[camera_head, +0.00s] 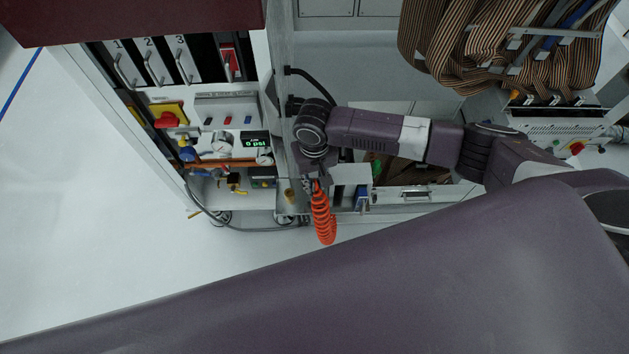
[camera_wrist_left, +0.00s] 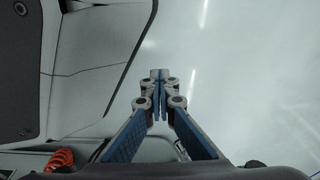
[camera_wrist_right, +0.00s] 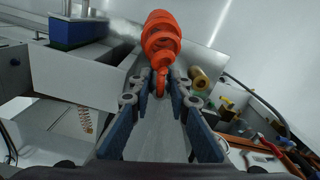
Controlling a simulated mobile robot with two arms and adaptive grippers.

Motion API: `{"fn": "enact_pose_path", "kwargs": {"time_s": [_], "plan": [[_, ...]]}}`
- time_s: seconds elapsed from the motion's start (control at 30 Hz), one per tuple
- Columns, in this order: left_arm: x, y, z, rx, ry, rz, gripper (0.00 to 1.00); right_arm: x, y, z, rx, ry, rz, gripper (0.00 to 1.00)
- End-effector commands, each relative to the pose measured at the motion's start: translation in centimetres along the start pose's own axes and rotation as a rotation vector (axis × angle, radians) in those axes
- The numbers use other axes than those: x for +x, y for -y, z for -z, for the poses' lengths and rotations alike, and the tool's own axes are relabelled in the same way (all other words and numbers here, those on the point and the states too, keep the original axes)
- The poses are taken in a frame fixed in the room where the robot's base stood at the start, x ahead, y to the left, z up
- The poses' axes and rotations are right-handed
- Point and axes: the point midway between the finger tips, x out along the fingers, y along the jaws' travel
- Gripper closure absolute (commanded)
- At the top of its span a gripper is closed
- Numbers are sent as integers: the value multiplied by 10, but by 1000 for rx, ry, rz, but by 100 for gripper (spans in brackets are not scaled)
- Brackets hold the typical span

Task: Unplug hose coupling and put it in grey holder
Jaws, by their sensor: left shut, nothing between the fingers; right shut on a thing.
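The orange coiled hose (camera_head: 322,215) hangs below my right gripper (camera_head: 309,184) in the head view. In the right wrist view, my right gripper (camera_wrist_right: 161,88) is shut on the end of the orange hose (camera_wrist_right: 160,42); the fingers mostly hide the coupling. A light grey box-shaped part (camera_wrist_right: 72,77), possibly the grey holder, is just left of the fingers; it also shows in the head view (camera_head: 350,174). My left gripper (camera_wrist_left: 158,85) is shut and empty, over pale floor, away from the hose (camera_wrist_left: 60,160). It is not seen in the head view.
A brass cylinder (camera_wrist_right: 200,80) is close to the right of my right fingers. The cabinet panel holds a red knob on yellow (camera_head: 166,118), a green display (camera_head: 256,142) and pipes. A drawer handle (camera_head: 414,193) is at right. Open floor is at left.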

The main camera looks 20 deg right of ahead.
Motion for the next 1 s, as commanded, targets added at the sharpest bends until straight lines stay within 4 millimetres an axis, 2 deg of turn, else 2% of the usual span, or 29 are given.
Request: {"fn": "enact_pose_path", "kwargs": {"time_s": [0.47, 1.0], "plan": [[-2, -2, -1, 0, 13, -2, 100, 9, 0, 0, 1, 0, 1, 100], [-7, -4, 6, -1, 15, -5, 100, 19, 0, 0, 1, 0, 1, 100]]}}
